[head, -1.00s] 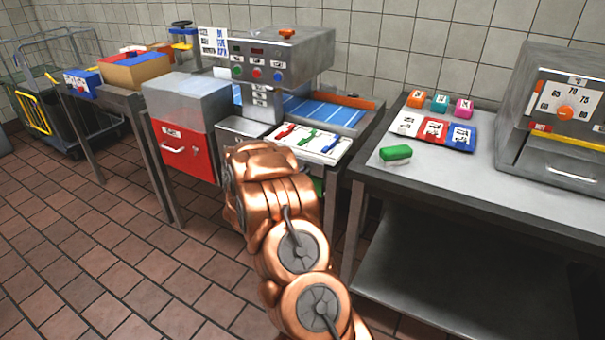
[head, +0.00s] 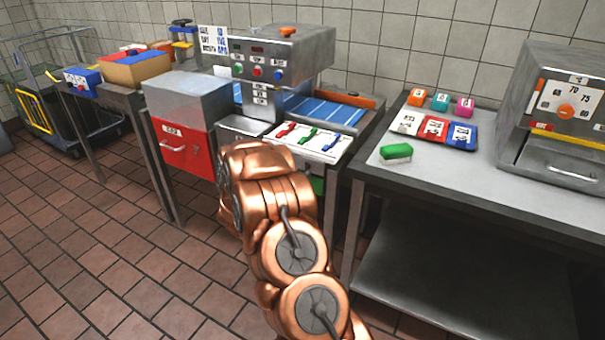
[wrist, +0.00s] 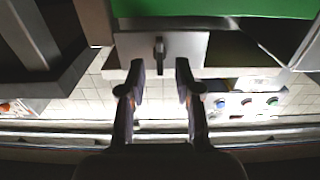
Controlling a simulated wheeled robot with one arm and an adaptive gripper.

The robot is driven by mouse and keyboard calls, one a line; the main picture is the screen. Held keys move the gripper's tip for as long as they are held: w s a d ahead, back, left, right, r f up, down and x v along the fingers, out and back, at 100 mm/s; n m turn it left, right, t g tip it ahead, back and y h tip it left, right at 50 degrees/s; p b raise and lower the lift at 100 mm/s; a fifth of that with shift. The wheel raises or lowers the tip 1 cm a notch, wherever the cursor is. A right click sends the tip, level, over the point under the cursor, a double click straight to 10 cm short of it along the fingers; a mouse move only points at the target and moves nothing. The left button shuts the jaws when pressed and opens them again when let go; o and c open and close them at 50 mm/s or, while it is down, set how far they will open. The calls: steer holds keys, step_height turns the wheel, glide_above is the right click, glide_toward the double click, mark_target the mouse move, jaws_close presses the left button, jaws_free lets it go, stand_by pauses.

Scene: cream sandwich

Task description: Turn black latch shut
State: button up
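The black latch (wrist: 160,48) is a small dark upright bar on a grey metal plate (wrist: 190,46), just below a green panel (wrist: 215,8) in the wrist view. My gripper (wrist: 160,66) is open and empty. Its two dark fingers point toward the plate, one to each side of the latch in the picture. I see a gap between the latch and each finger. I cannot tell how far the fingertips are from the plate. In the head view my copper arm hides the gripper and the latch.
In the head view, a grey machine (head: 284,52) with buttons stands behind my arm. A red-fronted box (head: 183,146) is to its left. A metal table (head: 460,182) with a green block (head: 396,152) is to the right.

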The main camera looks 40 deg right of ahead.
steer(key=v, duration=0.9)
steer(key=shift+a, duration=0.35)
steer(key=shift+s, duration=0.1)
